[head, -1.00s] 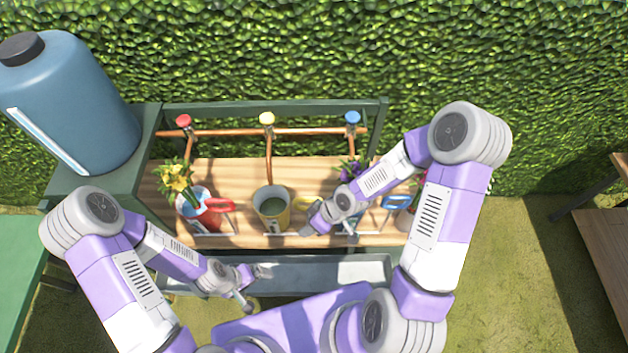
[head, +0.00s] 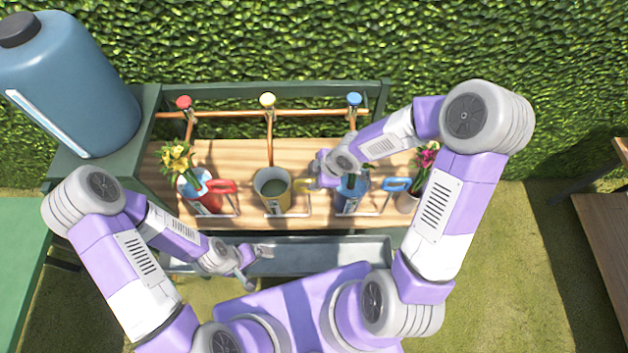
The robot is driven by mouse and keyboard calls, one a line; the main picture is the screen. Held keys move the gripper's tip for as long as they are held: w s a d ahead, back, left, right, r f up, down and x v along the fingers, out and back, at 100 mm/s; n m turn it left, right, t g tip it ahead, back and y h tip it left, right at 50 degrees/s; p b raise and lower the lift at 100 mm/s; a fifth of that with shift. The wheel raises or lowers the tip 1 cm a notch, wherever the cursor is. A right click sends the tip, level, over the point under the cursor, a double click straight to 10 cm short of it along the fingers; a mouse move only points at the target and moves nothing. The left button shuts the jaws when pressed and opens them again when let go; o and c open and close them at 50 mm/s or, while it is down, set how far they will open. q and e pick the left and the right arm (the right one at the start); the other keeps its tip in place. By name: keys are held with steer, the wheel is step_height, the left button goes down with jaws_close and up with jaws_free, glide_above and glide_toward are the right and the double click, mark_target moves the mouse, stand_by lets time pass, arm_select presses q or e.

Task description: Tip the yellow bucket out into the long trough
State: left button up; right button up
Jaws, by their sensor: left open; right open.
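The yellow bucket (head: 272,202) stands upright on the wooden shelf, under the tap with the yellow knob, with greenish liquid or shade inside. Its yellow handle (head: 302,186) sticks out to the right. My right gripper (head: 312,184) is open at that handle, its fingertips close to or around it; I cannot tell whether they touch. The long grey trough (head: 320,258) lies in front of and below the shelf. My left gripper (head: 258,264) is open and empty over the trough's left part.
A red bucket (head: 208,204) stands left of the yellow one and a blue bucket (head: 350,196) right of it. Yellow flowers (head: 176,158) and pink flowers (head: 427,156) stand on the shelf. A big blue tank (head: 75,90) is at upper left.

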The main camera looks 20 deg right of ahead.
steer(key=shift+w+a+f, duration=0.15)
steer(key=shift+f, duration=0.2)
steer(key=shift+c, duration=0.2)
jaws_close()
